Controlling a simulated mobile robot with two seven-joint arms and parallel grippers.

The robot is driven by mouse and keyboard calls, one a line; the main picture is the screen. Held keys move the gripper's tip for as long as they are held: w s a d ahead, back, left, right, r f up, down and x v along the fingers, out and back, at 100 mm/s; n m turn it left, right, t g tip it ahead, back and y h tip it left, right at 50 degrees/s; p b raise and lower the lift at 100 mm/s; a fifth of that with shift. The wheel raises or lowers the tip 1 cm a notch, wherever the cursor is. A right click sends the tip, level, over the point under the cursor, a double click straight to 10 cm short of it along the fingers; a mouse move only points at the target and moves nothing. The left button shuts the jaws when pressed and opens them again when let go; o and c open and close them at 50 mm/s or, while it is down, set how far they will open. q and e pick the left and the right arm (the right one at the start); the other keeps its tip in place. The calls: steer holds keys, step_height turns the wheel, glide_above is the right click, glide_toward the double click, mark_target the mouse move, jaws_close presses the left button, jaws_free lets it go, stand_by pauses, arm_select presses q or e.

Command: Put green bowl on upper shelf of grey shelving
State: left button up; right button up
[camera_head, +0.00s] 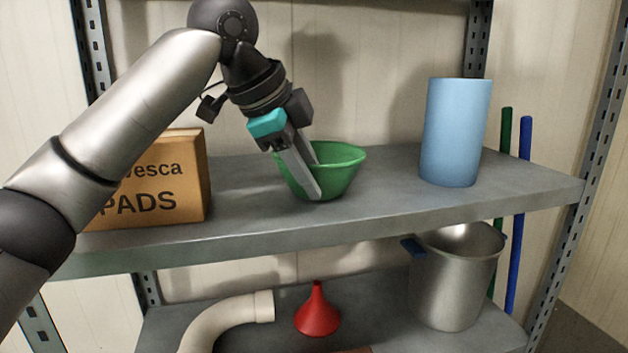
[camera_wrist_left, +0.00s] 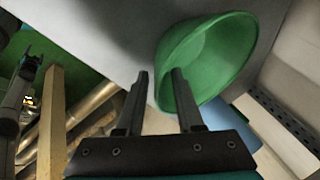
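The green bowl (camera_head: 345,172) stands upright on the upper shelf (camera_head: 400,212) of the grey shelving, near the middle of the board. It also shows in the left wrist view (camera_wrist_left: 218,62). My left gripper (camera_head: 316,180) reaches down at the bowl's left front side with its fingers apart. One finger is outside the bowl and the other is over its inside, so the near rim lies between them. In the left wrist view a gap shows between the fingers (camera_wrist_left: 160,74). My right gripper is not seen in the head view.
A cardboard box (camera_head: 160,185) stands left on the upper shelf, behind my left arm. A blue cylinder (camera_head: 455,132) stands right of the bowl. The lower shelf (camera_head: 385,300) holds a beige pipe elbow (camera_head: 225,318), a red funnel (camera_head: 317,314) and a metal pot (camera_head: 450,285).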

arm_select(q)
steer(key=v, duration=1)
steer(key=shift+r, duration=0.25)
steer(key=shift+s, duration=0.1)
